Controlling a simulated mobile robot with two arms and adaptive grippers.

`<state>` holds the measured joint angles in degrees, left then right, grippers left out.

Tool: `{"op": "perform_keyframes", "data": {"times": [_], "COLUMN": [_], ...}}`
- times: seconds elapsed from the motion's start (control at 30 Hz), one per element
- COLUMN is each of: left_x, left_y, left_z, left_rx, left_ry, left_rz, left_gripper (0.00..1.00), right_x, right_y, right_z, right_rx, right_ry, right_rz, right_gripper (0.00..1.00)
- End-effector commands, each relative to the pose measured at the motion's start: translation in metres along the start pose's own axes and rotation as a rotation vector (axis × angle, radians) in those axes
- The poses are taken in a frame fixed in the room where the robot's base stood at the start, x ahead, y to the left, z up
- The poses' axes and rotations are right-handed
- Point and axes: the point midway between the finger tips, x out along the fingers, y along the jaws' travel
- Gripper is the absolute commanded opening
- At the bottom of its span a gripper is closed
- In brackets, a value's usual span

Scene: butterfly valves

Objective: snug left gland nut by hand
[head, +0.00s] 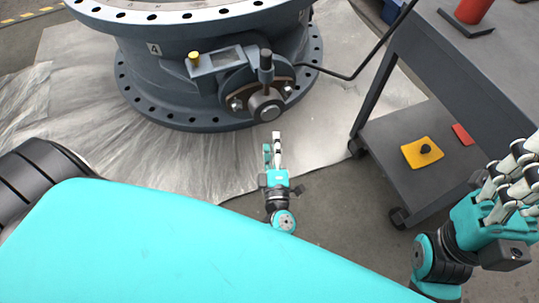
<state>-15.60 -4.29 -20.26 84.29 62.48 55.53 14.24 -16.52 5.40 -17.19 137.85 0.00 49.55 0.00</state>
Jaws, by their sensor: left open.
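A large grey butterfly valve (185,78) stands on the sheet at top, with a "4" label on its body. On its side is a dark gland flange with a round shaft end (267,108). A small metallic left gland nut (237,104) sits to the left of the shaft, and a matching right nut (288,89) to its right. My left gripper (272,147) is open and empty, pointing up toward the valve. It is below and right of the left nut, apart from it in the picture. My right gripper (508,178) is at the right edge; its jaw state is unclear.
A grey cart (400,185) on casters stands at right, with a yellow pad (422,152) and red item (462,134) on its lower shelf. A red object (473,10) stands on top. A black bent rod (350,76) runs from the valve toward the cart. Floor between is clear.

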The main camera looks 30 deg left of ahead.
Motion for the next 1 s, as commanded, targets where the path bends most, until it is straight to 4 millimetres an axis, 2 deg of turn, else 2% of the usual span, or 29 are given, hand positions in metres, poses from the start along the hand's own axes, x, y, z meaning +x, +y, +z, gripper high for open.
{"op": "perform_keyframes", "data": {"times": [0.03,0.37,0.7,1.0], "left_x": [-0.001,-0.014,-0.04,-0.073], "left_y": [0.011,0.02,0.015,0.003], "left_z": [0.001,0.02,0.028,0.022], "left_rx": [0.036,0.27,0.513,0.724], "left_ry": [-0.031,-0.25,-0.483,-0.694], "left_rz": [0.0,-0.002,-0.031,-0.079], "left_gripper": [0.52,0.52,0.52,0.52], "right_x": [0.018,0.074,0.132,0.183], "right_y": [0.0,0.0,0.0,0.0], "right_z": [-0.003,-0.013,-0.023,-0.032], "right_rx": [0.0,0.0,0.0,0.0], "right_ry": [0.0,0.0,0.0,0.0], "right_rz": [0.0,0.0,0.0,0.0], "right_gripper": [0.4,0.4,0.4,0.4]}}
